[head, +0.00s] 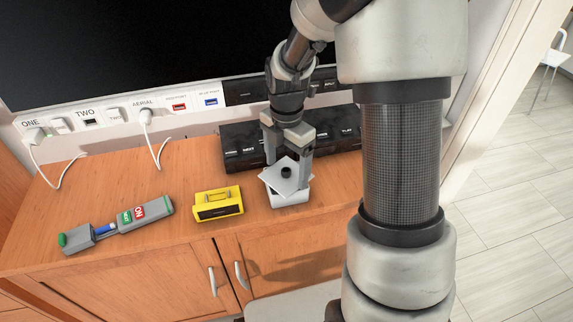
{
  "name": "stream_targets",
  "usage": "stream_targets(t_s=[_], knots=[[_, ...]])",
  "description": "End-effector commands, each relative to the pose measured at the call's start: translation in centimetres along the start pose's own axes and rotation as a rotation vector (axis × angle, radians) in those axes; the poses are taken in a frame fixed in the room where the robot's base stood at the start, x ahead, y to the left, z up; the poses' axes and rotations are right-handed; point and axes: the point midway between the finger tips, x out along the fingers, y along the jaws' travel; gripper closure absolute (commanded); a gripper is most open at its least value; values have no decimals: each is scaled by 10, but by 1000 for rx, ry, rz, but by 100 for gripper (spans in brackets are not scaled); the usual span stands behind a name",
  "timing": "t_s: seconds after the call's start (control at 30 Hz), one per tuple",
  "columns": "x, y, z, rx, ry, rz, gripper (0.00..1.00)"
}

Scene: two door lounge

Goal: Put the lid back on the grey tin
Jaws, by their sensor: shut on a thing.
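The lid (290,186) is a flat grey square plate with a dark round knob. My gripper (288,169) is shut on it, with one finger at each side. The lid is over the grey tin (290,201), a small pale open box on the wooden cabinet top. The lid looks tilted and turned relative to the tin, with its left corner sticking out past the rim. Whether the lid touches the rim cannot be told. The lid hides most of the tin's opening.
A yellow box with a handle (218,204) stands just left of the tin. Farther left lies a grey device with green ends (118,223). A black unit with labelled buttons (243,149) stands behind, below a labelled socket strip (100,119). The wooden top (185,178) is clear behind the yellow box.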

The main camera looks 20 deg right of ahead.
Motion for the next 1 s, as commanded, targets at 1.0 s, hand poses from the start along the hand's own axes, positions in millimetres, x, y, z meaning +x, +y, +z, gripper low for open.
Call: stream_targets(t_s=[1.0], knots=[[0,0,-1,-1,0,0,9]])
